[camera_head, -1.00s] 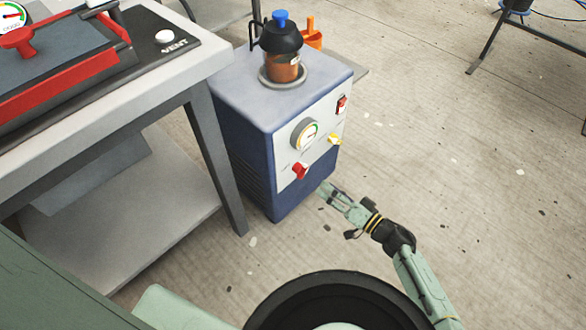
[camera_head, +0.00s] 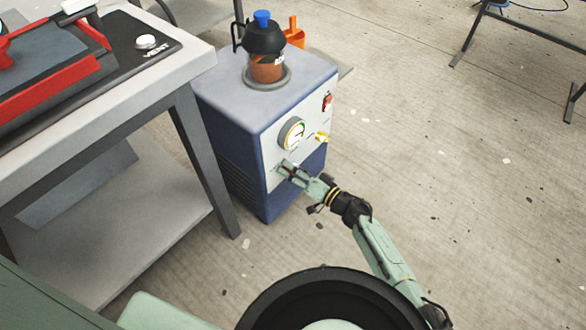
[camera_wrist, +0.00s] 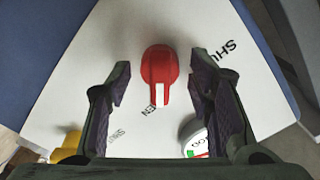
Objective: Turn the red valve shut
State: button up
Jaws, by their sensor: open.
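The red valve (camera_wrist: 159,68) is a knob with a white pointer stripe on the pump's pale front panel (camera_wrist: 85,100). In the wrist view its stripe points down, close to lettering ending in "EN"; "SHUT" lettering stands to its upper right. My gripper (camera_head: 286,168) is at the panel's lower left in the head view, where it hides most of the valve. In the wrist view my gripper (camera_wrist: 160,78) is open, with one finger on each side of the valve and a visible gap on both sides.
A yellow valve (camera_head: 322,137), a gauge (camera_head: 292,133) and a red switch (camera_head: 327,102) share the panel. A jar (camera_head: 266,65) stands on the blue pump (camera_head: 235,150). A workbench (camera_head: 180,75) is close on the left.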

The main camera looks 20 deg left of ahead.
jog(key=shift+c, duration=0.2)
jog(key=c, duration=1.1)
jog(key=shift+n, duration=0.3)
jog(key=n+b, duration=0.1)
jog(key=n, duration=0.3)
jog(key=shift+s+b, duration=0.1)
jog(key=shift+b, duration=0.2)
jog(key=n+b, duration=0.1)
jog(key=n, duration=0.3)
jog(key=shift+s+n, duration=0.15)
jog(key=shift+n, duration=0.25)
jog(key=n+b, duration=0.1)
jog(key=n, duration=0.3)
jog(key=shift+s+a+n, duration=0.1)
jog(key=shift+n, duration=0.2)
jog(key=shift+s+n+b, duration=0.1)
jog(key=shift+n+b, duration=0.55)
jog(key=shift+n, duration=1.35)
